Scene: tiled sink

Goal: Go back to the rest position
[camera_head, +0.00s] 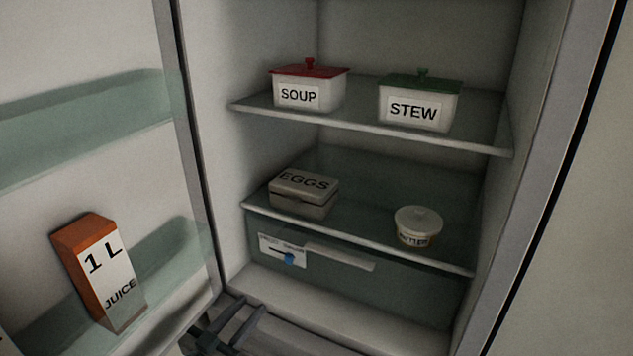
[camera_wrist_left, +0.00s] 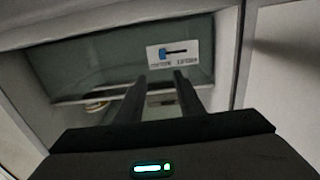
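My left gripper (camera_head: 243,312) is low in the head view, in front of the bottom of the open fridge, below the drawer. In the left wrist view its two dark fingers (camera_wrist_left: 160,77) stand apart with nothing between them, so it is open and empty. They point toward the drawer front (camera_wrist_left: 95,70) and its white slider label (camera_wrist_left: 173,53). The same drawer (camera_head: 350,282) shows in the head view, with a blue slider knob (camera_head: 289,259) on the label (camera_head: 280,250). No gap between fingers and drawer can be measured. My right gripper is not in view.
The upper shelf holds a red-lidded soup box (camera_head: 309,88) and a green-lidded stew box (camera_head: 418,103). The lower shelf holds an egg box (camera_head: 304,194) and a butter tub (camera_head: 418,227). The open door (camera_head: 80,45) at left carries a juice carton (camera_head: 99,272).

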